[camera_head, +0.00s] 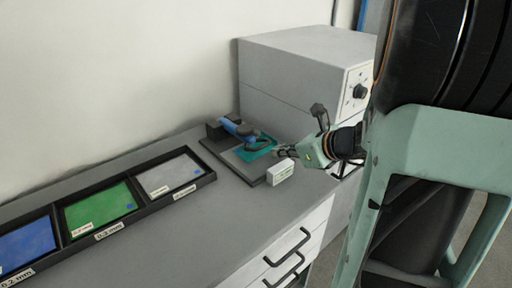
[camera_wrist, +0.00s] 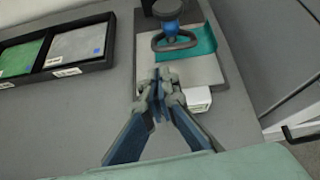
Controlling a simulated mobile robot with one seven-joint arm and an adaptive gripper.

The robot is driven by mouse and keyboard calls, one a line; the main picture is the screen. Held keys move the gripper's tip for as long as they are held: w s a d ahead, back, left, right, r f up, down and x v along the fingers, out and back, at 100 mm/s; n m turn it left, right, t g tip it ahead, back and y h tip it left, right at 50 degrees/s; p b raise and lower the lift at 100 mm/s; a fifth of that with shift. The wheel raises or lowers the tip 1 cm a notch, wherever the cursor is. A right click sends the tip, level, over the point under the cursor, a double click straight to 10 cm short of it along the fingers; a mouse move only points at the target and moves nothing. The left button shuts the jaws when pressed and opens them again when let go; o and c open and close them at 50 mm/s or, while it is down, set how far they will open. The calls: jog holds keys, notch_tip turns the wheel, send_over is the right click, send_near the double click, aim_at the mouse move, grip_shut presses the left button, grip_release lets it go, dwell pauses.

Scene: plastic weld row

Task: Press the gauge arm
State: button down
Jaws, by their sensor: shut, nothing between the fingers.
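The gauge has a blue arm (camera_head: 238,129) with a dark loop handle at its end. It sits on a grey base plate (camera_head: 232,160) with a teal sheet (camera_head: 258,150) under the handle. In the wrist view the dark loop handle (camera_wrist: 174,42) lies above the teal sheet (camera_wrist: 205,42). My gripper (camera_head: 280,152) is shut and empty. It is near the front right edge of the base plate, apart from the handle. In the wrist view my gripper (camera_wrist: 158,85) points at the plate, short of the loop handle.
A small white block (camera_head: 280,172) with a label stands by the plate's front corner, close to my gripper. A black tray (camera_head: 208,178) with blue, green and grey sheets lies to the left. A grey cabinet with a knob (camera_head: 300,75) stands behind. Drawers (camera_head: 290,250) are below the worktop.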

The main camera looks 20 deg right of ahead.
jog(key=shift+s+d+f+m, duration=0.25)
jog(key=shift+d+f+m, duration=0.1)
jog(key=shift+d+m, duration=0.25)
jog(key=shift+a, duration=0.1)
jog(key=b+x, duration=0.2)
jog(key=x, duration=0.8)
jog(key=shift+r, duration=0.25)
